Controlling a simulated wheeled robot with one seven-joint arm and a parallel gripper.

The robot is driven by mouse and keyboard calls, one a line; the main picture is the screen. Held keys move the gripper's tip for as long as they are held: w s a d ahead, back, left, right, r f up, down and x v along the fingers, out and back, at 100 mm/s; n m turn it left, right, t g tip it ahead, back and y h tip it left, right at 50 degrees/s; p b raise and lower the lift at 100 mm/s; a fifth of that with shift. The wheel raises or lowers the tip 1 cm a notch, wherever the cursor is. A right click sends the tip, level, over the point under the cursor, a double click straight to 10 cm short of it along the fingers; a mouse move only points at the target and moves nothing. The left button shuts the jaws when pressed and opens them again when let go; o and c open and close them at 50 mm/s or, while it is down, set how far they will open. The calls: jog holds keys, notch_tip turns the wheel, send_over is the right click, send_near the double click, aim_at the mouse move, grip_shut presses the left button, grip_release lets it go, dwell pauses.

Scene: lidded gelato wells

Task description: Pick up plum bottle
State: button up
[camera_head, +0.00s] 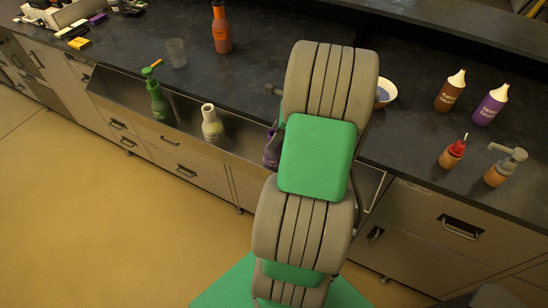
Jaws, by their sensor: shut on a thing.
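A dark purple bottle (270,153), which looks like the plum bottle, shows as a narrow strip at the left edge of my arm, by the front rail. My arm covers most of it. My gripper (276,130) is at this bottle's upper part and is shut on it; only a small grey piece shows and the fingers are largely hidden. Whether the bottle is clear of the rail cannot be seen. Another purple bottle (490,106), with a cream tip and a label, stands upright on the counter at the right, apart from my gripper.
A green bottle (159,103) and a pale bottle (212,124) stand in the front rail. The counter's middle left is clear.

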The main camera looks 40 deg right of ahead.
grip_shut()
jog(key=shift+r, duration=0.1)
dwell(0.5)
